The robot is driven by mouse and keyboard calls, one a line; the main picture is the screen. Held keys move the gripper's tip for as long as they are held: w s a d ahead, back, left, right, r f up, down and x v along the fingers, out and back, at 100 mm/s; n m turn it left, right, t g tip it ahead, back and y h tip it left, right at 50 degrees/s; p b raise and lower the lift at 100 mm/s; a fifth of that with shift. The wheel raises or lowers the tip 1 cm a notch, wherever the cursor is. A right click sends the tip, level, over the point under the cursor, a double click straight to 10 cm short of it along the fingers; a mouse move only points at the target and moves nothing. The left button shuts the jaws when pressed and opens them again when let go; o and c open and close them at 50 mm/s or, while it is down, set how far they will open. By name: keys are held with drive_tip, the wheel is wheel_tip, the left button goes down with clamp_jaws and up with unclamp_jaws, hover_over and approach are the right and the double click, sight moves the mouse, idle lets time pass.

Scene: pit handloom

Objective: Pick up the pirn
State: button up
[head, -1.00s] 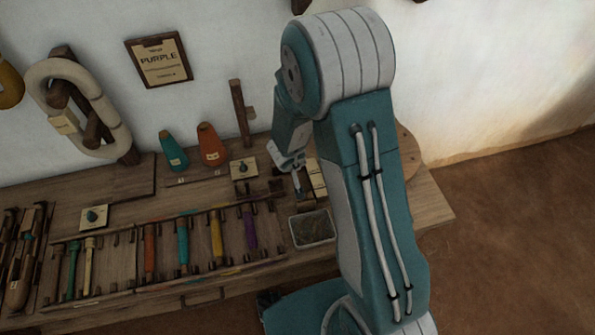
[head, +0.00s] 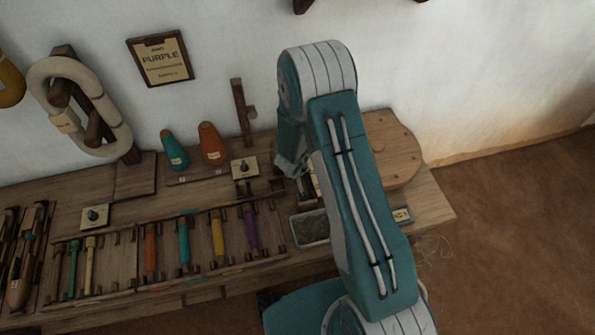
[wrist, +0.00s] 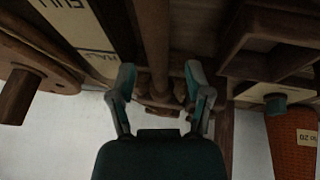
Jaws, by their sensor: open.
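Several coloured pirns lie in a wooden rack on the bench in the head view. They include a purple pirn (head: 250,227), a yellow pirn (head: 217,236), a teal pirn (head: 184,245) and an orange-red pirn (head: 151,251). My gripper (wrist: 161,88) is open in the wrist view, its two fingers apart. Dark wooden parts (wrist: 158,103) show between and beyond the fingers; I cannot tell whether they touch. No coloured pirn is clear in the wrist view. In the head view my arm hides most of the gripper, behind and right of the purple pirn.
A grey tray (head: 296,233) stands right of the rack. A teal cone (head: 174,150) and an orange cone (head: 212,144) stand at the back; the orange cone also shows in the wrist view (wrist: 289,140). A sign reading PURPLE (head: 160,59) hangs on the wall. A round board (head: 400,160) lies right.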

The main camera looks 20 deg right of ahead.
drive_tip(key=shift+w+f, duration=0.1)
drive_tip(key=shift+f, duration=0.05)
clamp_jaws()
idle(0.4)
